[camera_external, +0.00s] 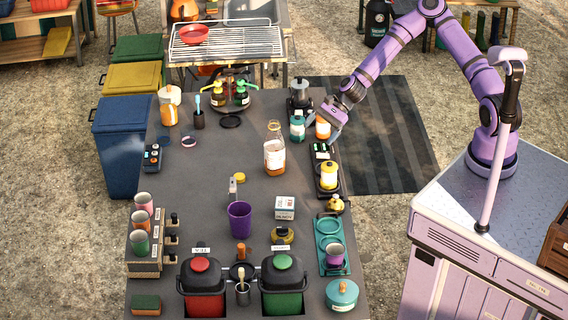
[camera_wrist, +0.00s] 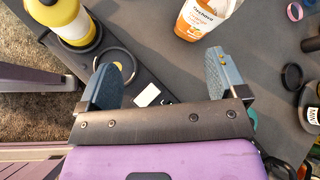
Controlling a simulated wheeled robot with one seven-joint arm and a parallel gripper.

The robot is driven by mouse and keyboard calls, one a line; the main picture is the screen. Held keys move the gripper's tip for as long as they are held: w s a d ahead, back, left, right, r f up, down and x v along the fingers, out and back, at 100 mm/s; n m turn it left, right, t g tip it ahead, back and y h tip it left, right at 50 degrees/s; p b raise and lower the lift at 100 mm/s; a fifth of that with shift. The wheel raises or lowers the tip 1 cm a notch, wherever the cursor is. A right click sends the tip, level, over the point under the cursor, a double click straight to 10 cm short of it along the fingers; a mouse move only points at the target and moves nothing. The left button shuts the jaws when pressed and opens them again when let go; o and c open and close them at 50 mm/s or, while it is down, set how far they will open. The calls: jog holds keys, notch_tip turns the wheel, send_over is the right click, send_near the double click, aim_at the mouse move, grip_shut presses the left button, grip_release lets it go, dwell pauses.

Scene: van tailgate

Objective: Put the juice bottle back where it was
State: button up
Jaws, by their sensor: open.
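The juice bottle (camera_external: 274,157), clear with orange juice and a white label, stands upright on the grey table (camera_external: 210,165), right of its middle. In the wrist view the bottle (camera_wrist: 205,18) shows at the top, cut by the edge, beyond the fingertips. My gripper (camera_external: 334,132) is over the table's right edge, apart from the bottle and to its right. In the wrist view its two blue-grey fingers (camera_wrist: 162,78) are spread with nothing between them. A dark rack (camera_external: 318,156) at the right edge has an empty ring (camera_wrist: 98,54) beside a yellow bottle (camera_external: 328,177).
A teal bottle (camera_external: 297,128) and an orange container (camera_external: 322,129) stand close to my gripper. A purple cup (camera_external: 239,219) and a white box (camera_external: 285,207) stand nearer the front. The table left of the juice bottle is mostly clear.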

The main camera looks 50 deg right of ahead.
jog(key=s+d+r+n+h, duration=0.6)
jog(key=d+r, duration=0.3)
jog(key=r, duration=0.3)
jog(key=s+d+r+n+h, duration=0.3)
jog(key=s+d+r+n, duration=0.3)
jog(key=s+d+r, duration=0.45)
jog(key=s+d+r+n+t+h, duration=0.1)
jog(key=s+d+r, duration=0.2)
jog(key=s+r, duration=0.3)
jog(key=s+d+r+n+t, duration=0.1)
jog(key=s+d+r+t, duration=0.1)
jog(key=s+r, duration=0.4)
jog(key=s+d, duration=0.1)
jog(key=s, duration=0.4)
jog(key=shift+d+r+n+h, duration=0.4)
